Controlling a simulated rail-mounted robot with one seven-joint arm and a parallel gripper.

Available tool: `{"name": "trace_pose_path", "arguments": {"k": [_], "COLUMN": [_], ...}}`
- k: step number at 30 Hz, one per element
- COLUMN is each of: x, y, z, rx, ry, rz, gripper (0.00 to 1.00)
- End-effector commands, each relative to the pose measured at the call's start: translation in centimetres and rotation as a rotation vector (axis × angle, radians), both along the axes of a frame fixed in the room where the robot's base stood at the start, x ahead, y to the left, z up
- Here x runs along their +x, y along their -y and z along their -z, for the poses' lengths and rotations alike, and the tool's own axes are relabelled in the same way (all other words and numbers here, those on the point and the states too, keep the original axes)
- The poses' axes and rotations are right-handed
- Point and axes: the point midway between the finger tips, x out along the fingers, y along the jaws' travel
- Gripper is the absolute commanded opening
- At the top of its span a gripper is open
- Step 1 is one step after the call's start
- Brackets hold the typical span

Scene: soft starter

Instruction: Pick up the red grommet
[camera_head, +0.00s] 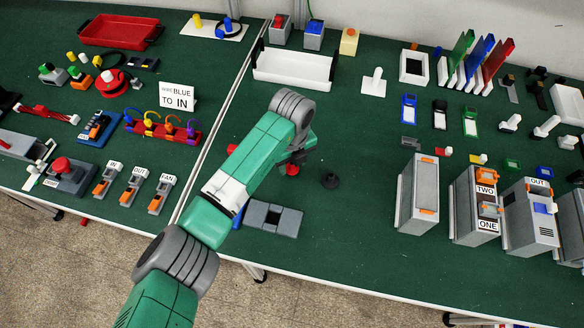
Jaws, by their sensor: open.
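My gripper (297,160) hangs over the middle of the green table, dark and small in this view. Its jaws are open; the fingertips are partly hidden by my arm. A red round piece (291,169) shows right beneath it, partly covered. Another bit of red (231,149) shows at the left edge of my arm, mostly hidden. A small red piece (446,151) lies far to the right, near small yellow, green and blue pieces. I cannot tell for certain which red piece is the grommet, nor whether the gripper touches the one beneath it.
A black knob-like piece (330,181) stands just right of my gripper. A grey block (272,218) lies in front, near the table edge. A white tray (293,68) stands behind. Tall grey modules (418,195) stand at the right. The table between knob and modules is clear.

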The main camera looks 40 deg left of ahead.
Motion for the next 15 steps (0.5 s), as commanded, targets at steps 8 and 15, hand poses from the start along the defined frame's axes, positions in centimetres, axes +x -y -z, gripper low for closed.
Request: {"name": "trace_pose_path", "arguments": {"k": [8,15], "x": [0.01,0.01], "y": [0.0,0.0], "z": [-0.09,-0.1], "rx": [0.0,0.0], "ry": [0.0,0.0], "rz": [0.0,0.0], "gripper": [0.0,0.0]}}
